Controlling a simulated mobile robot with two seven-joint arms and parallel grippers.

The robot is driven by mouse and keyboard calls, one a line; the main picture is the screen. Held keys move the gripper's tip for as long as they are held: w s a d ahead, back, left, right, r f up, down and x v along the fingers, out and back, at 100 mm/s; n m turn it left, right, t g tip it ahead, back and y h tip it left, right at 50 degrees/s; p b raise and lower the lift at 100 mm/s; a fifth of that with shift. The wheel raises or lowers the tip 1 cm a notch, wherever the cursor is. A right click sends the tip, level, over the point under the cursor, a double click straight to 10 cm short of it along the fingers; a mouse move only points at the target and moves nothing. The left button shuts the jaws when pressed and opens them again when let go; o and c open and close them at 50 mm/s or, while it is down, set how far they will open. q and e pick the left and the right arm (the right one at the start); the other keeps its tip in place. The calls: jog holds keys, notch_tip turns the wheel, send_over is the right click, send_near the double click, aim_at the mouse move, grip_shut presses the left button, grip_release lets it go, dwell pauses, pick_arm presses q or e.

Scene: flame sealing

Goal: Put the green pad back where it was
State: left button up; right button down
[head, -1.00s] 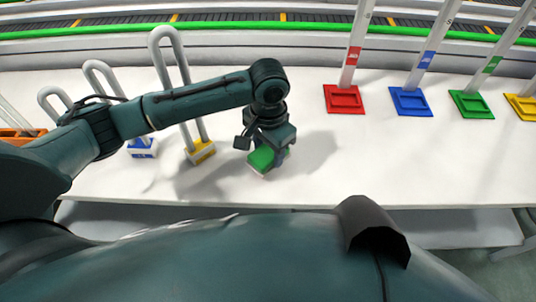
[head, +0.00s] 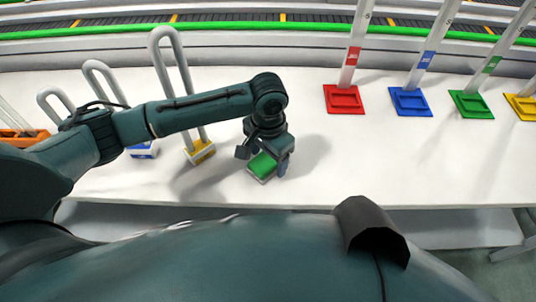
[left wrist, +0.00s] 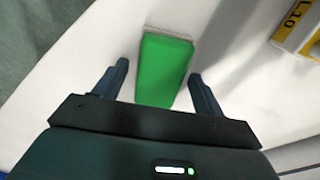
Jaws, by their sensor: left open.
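The green pad (head: 262,166) is a small block with a green top and a pale base. It rests on the white table near the front edge, under my left gripper. In the left wrist view the pad (left wrist: 163,70) lies between the two open fingers, with gaps on both sides. My left gripper (head: 268,162) points down over the pad, its fingers open; it also shows in the left wrist view (left wrist: 157,85). My right gripper is not in view.
A yellow-based looped stand (head: 201,152) and a blue-based one (head: 143,150) stand left of the pad. Red (head: 344,100), blue (head: 410,102), green (head: 470,104) and yellow (head: 524,107) bases with posts stand at the back right. The white table (head: 380,165) is clear at centre right.

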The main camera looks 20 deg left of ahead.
aim_at(268, 158)
pick_arm(q)
notch_tip(268, 158, up, 12)
jog(key=shift+r+p, duration=0.2)
jog(key=shift+p, duration=0.1)
dwell(0.7)
